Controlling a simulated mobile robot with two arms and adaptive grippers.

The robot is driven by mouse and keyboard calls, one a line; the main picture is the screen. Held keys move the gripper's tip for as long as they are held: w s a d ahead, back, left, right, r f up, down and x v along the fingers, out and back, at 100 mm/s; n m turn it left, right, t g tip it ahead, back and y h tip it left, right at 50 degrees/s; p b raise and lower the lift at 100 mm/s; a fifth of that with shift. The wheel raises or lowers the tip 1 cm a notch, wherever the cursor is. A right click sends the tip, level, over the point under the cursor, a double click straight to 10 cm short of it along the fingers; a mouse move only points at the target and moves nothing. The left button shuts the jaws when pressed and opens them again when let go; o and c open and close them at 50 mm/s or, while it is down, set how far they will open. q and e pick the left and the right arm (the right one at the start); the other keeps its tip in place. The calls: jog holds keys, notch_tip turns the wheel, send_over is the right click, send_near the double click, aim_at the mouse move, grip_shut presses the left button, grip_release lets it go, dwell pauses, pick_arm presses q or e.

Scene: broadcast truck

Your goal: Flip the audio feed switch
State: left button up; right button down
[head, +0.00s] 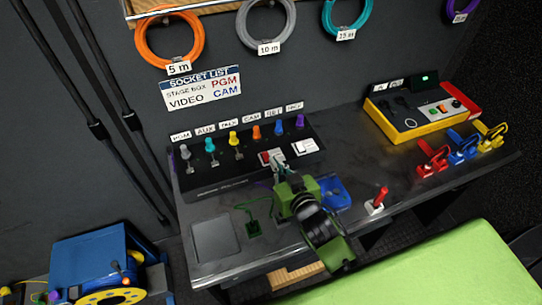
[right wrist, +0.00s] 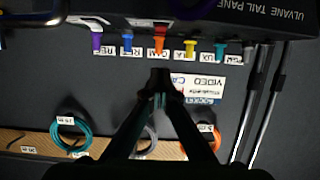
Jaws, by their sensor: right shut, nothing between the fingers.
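The black tail panel (head: 215,180) stands on the desk, with a row of coloured plugs along its top. I cannot read which switch is the audio feed one. My right gripper (head: 279,165) is shut and empty, its tips at or just in front of the red and white switch; I cannot tell if they touch. In the right wrist view the panel (right wrist: 280,22) appears upside down, beyond the shut fingertips (right wrist: 160,76). That view does not show the switch clearly. My left gripper is out of view.
A red-handled lever (head: 380,197) and a blue tray (head: 335,193) are right of my arm. A yellow console (head: 410,125) and several coloured clamps (head: 462,147) stand farther right. A grey pad (head: 216,239) lies front left. Cable coils (head: 168,35) hang on the wall.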

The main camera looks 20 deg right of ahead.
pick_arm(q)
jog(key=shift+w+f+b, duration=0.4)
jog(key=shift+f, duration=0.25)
pick_arm(e)
jog(key=v, duration=0.2)
jog(key=f+v, duration=0.1)
jog(key=v, duration=0.1)
jog(key=shift+s+r, duration=0.1)
jog(key=shift+s, duration=0.2)
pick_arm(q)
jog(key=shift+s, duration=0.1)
